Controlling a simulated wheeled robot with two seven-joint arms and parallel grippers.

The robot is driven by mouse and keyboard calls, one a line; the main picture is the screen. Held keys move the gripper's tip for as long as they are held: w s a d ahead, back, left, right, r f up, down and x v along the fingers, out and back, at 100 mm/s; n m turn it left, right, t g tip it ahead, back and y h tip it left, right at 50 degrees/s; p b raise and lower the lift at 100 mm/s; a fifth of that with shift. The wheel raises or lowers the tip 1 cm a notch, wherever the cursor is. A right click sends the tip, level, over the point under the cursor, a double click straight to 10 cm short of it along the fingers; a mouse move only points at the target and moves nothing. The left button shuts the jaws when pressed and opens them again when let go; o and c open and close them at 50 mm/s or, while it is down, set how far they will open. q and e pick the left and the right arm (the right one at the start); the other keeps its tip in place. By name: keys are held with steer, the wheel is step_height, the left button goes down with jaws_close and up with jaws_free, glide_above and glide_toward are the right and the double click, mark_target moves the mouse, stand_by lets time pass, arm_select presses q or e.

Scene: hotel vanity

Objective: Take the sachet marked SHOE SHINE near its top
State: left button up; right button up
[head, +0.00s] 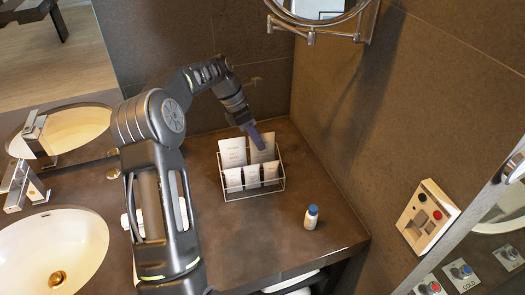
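A white wire rack (283,184) stands on the dark counter and holds several pale sachets upright. Two taller ones are at the back, a left one (232,152) and a right one (264,155); smaller ones are in front, such as the front left sachet (233,180). The print is too small to read, so I cannot tell which is marked SHOE SHINE. My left gripper (257,138) points down at the top of the back right sachet and overlaps it in the picture. Whether its fingers are open or shut on the sachet does not show. My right gripper is out of view.
A small bottle with a blue cap (311,217) stands on the counter (255,235) to the right of the rack's front. The tiled wall rises behind and right. A round mirror (318,14) juts out above. A sink (50,245) lies left.

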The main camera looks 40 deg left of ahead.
arm_select(q)
jaws_close()
steer(key=shift+r, duration=0.15)
stand_by(0.4)
